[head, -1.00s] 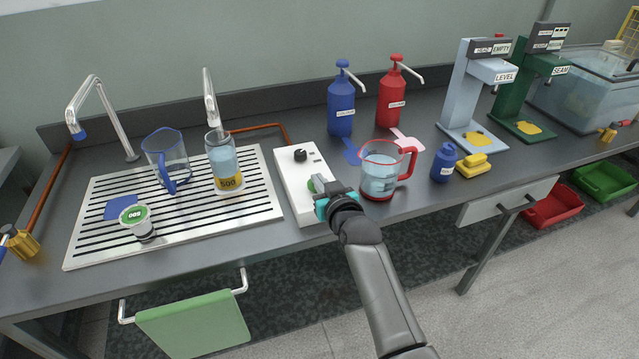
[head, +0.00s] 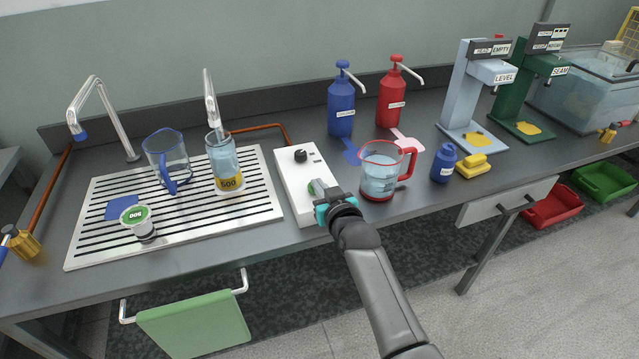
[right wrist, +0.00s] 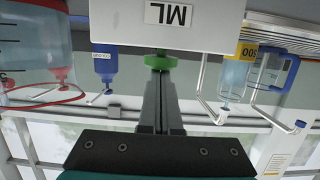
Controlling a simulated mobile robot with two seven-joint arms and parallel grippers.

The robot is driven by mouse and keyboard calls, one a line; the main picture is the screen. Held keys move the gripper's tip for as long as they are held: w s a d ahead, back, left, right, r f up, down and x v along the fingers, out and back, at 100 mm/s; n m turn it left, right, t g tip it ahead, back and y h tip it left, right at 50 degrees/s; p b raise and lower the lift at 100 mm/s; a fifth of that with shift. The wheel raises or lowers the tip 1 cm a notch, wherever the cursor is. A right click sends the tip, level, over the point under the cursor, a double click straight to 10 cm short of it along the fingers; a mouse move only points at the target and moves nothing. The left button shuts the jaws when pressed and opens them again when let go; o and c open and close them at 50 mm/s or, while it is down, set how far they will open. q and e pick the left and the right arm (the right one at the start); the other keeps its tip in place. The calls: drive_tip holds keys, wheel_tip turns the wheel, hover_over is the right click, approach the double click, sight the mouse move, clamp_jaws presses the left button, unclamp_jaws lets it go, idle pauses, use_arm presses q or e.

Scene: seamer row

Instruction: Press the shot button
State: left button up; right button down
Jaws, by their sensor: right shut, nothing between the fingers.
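The shot button is a green round knob that shows in the right wrist view (right wrist: 160,62); in the head view it (head: 316,187) is partly hidden by my gripper. It sits on a white control box (head: 293,172) with a black knob on its top. My right gripper (head: 322,194) is shut and empty, its fingertips at the green button; in the wrist view the fingers (right wrist: 160,80) point straight at it and seem to meet it. Whether the button is pushed in, I cannot tell. My left gripper is not in view.
A red-rimmed jug (head: 380,175) of water stands close right of my gripper. A slotted drain tray (head: 190,225) with a blue jug (head: 165,160) and a bottle marked 500 (head: 224,165) lies left. Blue (head: 341,105) and red (head: 391,98) pump bottles stand behind.

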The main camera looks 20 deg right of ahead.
wheel_tip(320, 180, up, 4)
drive_tip(key=p, duration=0.3)
drive_tip(key=shift+f, duration=0.25)
drive_tip(key=shift+s+r, duration=0.25)
drive_tip(key=shift+s, duration=0.05)
drive_tip(key=p+v, duration=0.2)
drive_tip(key=v, duration=0.7)
drive_tip(key=shift+s, duration=0.25)
drive_tip(key=shift+f, duration=0.15)
